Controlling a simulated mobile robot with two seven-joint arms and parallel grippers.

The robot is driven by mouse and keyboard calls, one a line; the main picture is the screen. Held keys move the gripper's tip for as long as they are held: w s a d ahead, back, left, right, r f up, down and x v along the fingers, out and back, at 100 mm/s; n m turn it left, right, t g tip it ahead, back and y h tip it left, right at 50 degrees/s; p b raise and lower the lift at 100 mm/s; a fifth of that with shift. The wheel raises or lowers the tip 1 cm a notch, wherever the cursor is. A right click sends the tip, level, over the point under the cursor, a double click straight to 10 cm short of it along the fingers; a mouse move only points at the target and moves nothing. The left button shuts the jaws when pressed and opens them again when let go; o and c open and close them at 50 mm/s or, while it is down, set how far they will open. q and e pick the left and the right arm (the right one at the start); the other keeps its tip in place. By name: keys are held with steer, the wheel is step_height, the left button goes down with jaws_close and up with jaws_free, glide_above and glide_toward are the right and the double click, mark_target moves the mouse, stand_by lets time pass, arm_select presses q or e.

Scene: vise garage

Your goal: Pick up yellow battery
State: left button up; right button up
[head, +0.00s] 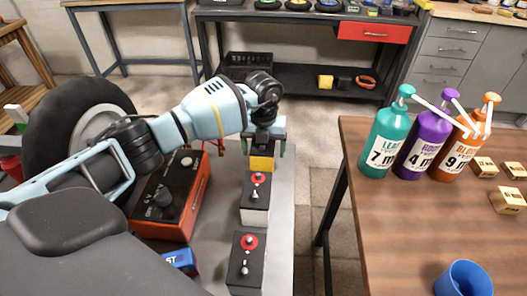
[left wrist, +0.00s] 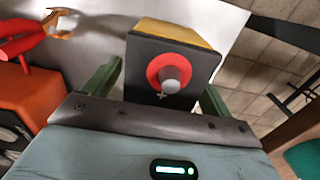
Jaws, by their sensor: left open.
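The yellow battery (head: 261,163) stands at the far end of a row on the grey bench. My left gripper (head: 266,145) is over it from above, and the gripper's body hides much of it. In the left wrist view, the yellow battery (left wrist: 205,38) has a dark face with a red-ringed grey terminal. The green fingers of my left gripper (left wrist: 160,88) are open, one on each side of it. I cannot tell whether they touch it. My right gripper is not in view.
Two black-topped batteries (head: 255,193) (head: 247,258) stand nearer in the same row. A red and black charger box (head: 172,198) and a tyre (head: 60,125) are to the left. A wooden table (head: 400,225) with pump bottles (head: 381,145) stands right, across a floor gap.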

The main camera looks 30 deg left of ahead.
arm_select(q)
steer(key=shift+c, duration=0.5)
steer(key=c, duration=1.7)
steer(key=shift+w+r, duration=0.1)
steer(key=shift+r, duration=0.05)
steer(key=shift+c, duration=0.3)
steer(key=shift+r, duration=5.05)
